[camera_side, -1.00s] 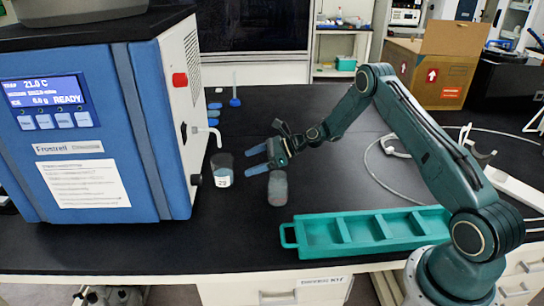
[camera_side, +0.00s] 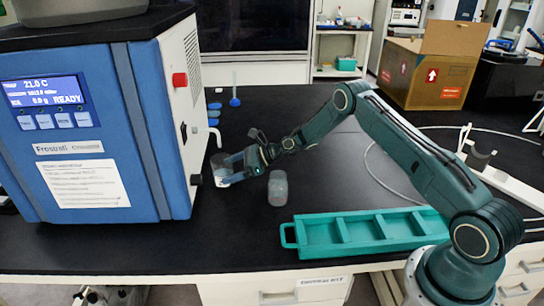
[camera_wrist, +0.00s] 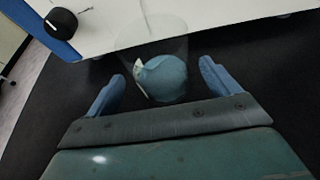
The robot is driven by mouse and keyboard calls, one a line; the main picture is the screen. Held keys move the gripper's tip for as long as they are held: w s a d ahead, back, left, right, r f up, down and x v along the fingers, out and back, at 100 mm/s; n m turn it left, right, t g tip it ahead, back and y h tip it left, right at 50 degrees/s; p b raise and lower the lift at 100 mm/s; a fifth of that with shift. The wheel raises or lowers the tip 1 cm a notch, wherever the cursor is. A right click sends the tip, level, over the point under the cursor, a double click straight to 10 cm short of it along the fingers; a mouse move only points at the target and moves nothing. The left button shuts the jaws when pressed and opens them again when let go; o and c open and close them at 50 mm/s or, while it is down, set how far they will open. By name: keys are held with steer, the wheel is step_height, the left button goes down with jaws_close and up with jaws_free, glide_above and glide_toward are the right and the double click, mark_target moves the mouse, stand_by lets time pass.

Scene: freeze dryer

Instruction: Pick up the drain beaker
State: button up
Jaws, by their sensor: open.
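The drain beaker (camera_side: 218,165) is a clear beaker with blue contents and a white label. It stands on the black bench beside the freeze dryer, below its drain spout (camera_side: 207,131). In the wrist view the beaker (camera_wrist: 163,75) is ahead of and between my two blue fingertips. My gripper (camera_side: 230,170) is open and reaches the beaker from the right in the side view. The fingers partly cover the beaker there, and I cannot tell whether they touch it.
The blue freeze dryer (camera_side: 95,140) stands close on the left. A teal compartment tray (camera_side: 286,235) lies nearer the front.

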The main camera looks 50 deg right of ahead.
mark_target(223, 170)
steer(key=shift+x, duration=1.6)
steer(key=c, duration=1.2)
steer(key=shift+r, duration=0.3)
steer(key=shift+r, duration=1.35)
steer(key=shift+d+r, duration=0.15)
steer(key=shift+d, duration=0.05)
steer(key=shift+s+d, duration=6.1)
steer(key=shift+s, duration=0.1)
steer(key=shift+s+d, duration=0.1)
